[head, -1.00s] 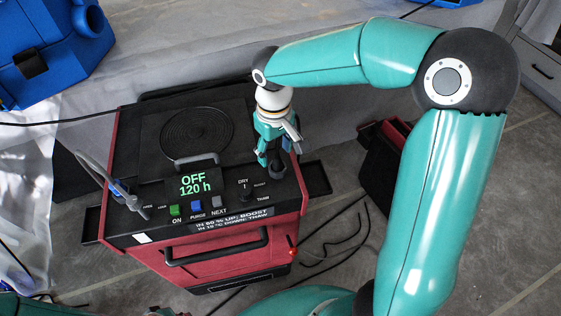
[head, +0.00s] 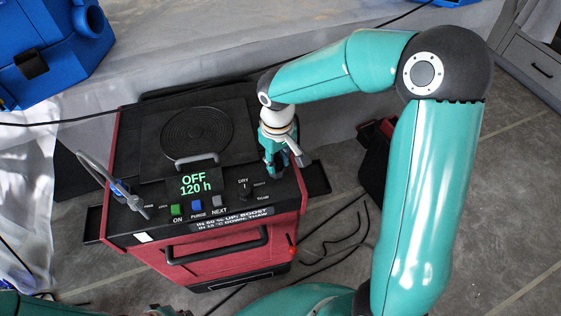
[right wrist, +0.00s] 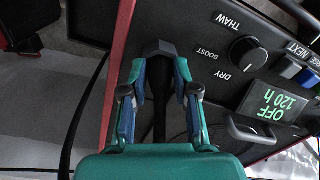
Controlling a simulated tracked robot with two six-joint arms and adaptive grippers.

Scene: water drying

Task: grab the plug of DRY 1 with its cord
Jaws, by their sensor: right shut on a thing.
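The dryer (head: 230,243) is a red and black machine, its display (head: 194,184) reading OFF 120 h. My right gripper (head: 276,172) is over the right side of its top, beside the DRY/BOOST/THAW knob (head: 245,195). In the right wrist view my right gripper (right wrist: 158,72) is shut on a black plug (right wrist: 158,48). The black cord (right wrist: 160,110) runs from the plug back between the fingers toward the wrist. The knob (right wrist: 248,55) shows there too, apart from the fingers. My left gripper is not in view.
A round coiled plate (head: 196,130) and a grey handle (head: 197,160) are on the dryer's top. Loose black cables (head: 330,243) lie on the floor to the right. A blue case (head: 55,50) is at upper left.

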